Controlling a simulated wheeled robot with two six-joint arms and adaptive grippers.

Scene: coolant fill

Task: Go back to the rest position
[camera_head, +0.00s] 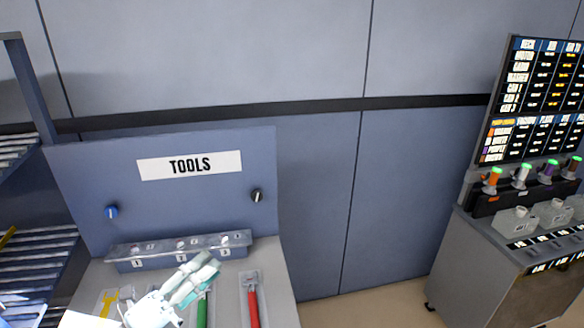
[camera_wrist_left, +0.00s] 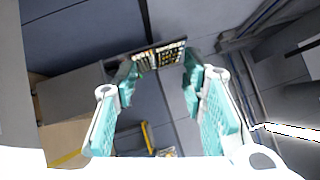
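My left gripper (camera_head: 200,275), white with teal finger pads, is over the tools bench (camera_head: 270,300) at the bottom left of the head view. In the left wrist view the fingers of the gripper (camera_wrist_left: 159,78) stand wide apart with nothing held between them. In the head view it covers part of the bench top, beside a green-handled tool (camera_head: 202,312). My right gripper is in neither view.
A red-handled tool (camera_head: 253,305) and a yellow wrench (camera_head: 108,302) lie on the bench. A clear-covered box (camera_head: 180,250) runs along its back panel. Metal shelves (camera_head: 40,255) stand left. A cabinet (camera_head: 475,262) with a dark screen (camera_head: 535,100) stands right, with open floor between.

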